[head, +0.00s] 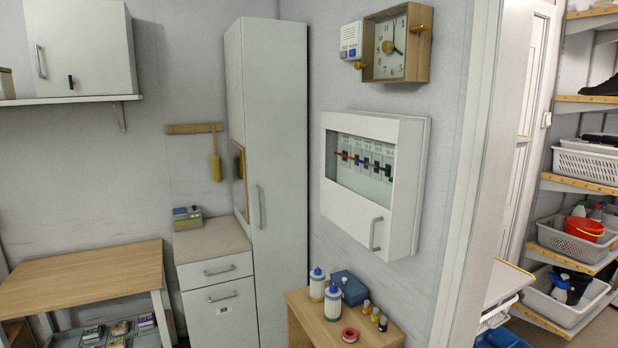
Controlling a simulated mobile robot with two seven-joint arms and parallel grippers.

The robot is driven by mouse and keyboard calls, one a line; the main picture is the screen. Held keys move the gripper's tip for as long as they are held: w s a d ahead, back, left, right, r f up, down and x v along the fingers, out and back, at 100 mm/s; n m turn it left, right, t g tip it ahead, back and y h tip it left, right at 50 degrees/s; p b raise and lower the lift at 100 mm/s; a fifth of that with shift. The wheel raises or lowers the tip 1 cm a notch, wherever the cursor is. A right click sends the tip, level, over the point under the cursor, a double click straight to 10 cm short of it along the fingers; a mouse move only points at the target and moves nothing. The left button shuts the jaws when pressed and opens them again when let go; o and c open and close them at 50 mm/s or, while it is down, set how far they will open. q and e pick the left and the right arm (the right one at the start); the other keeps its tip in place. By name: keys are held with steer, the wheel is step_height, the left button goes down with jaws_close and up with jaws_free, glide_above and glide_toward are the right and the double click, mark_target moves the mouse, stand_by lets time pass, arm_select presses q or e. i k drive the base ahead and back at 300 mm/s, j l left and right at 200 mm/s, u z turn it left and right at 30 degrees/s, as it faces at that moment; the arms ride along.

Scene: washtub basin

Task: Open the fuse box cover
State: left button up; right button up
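The fuse box (424,190) is a white box on the wall right of the middle in the head view. Its white cover (345,204) faces left and looks shut. A window in the cover shows a row of fuse switches (364,158) with coloured parts. A grey bar handle (375,234) is at the cover's lower right corner. Neither of my grippers is in view, and nothing touches the cover or the handle.
Below the fuse box, a small wooden table (308,318) holds bottles (333,302), a blue box (349,288) and a red tape roll (349,335). A clock (390,47) hangs above. A tall white cabinet (280,150) stands left; a doorway and shelves are right.

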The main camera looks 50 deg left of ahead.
mark_target(386, 233)
steer(key=u, duration=1.5)
